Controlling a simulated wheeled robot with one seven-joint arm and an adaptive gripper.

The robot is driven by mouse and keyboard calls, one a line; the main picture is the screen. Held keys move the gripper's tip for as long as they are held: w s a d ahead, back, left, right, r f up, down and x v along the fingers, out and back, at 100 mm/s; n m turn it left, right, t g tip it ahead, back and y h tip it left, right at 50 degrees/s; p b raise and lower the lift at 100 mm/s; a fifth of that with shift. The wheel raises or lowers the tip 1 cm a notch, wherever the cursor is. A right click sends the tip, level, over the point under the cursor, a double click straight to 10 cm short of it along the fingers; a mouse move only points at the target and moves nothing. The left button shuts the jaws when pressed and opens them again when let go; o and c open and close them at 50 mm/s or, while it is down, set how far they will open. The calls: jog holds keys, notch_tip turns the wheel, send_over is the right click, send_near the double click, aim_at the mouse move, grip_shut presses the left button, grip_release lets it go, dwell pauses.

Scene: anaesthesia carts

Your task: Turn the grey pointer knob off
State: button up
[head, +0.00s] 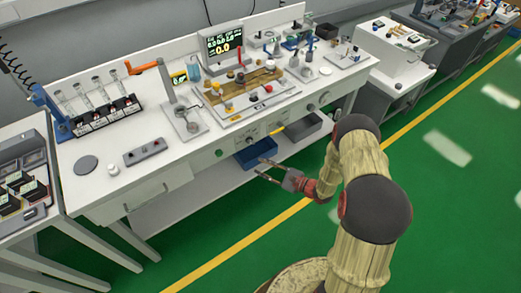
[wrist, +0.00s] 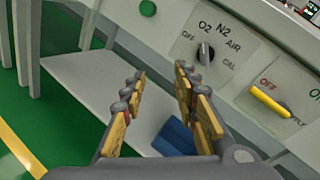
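The grey pointer knob (wrist: 205,54) is on the white front panel in the wrist view, with the labels OFF, O2, N2, AIR and one more, perhaps CAL, around it. It seems to point roughly up, between O2 and N2, but I cannot tell its exact setting. In the head view it is too small to read on the bench front. My gripper (wrist: 160,76) is open and empty, with its fingers below and left of the knob, apart from it. In the head view my gripper (head: 261,167) is in front of the bench, below the panel.
A yellow lever (wrist: 270,102) with an OFF label sits right of the knob. A green button (wrist: 147,8) is to the left. A blue bin (head: 255,153) is under the bench front, near my fingers. The bench top (head: 150,185) carries many items. Green floor is free in front.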

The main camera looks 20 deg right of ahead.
aim_at(253, 143)
jog(key=w+d+r+t+h, duration=0.1)
jog(key=w+d+r+t, duration=0.2)
jog(key=w+d, duration=0.1)
jog(key=shift+b+x, duration=1.1)
jog(key=shift+x, duration=2.6)
jog(key=shift+s+a, duration=0.1)
jog(key=shift+a, duration=0.05)
jog(key=c, duration=0.3)
jog(key=c, duration=0.4)
grip_shut()
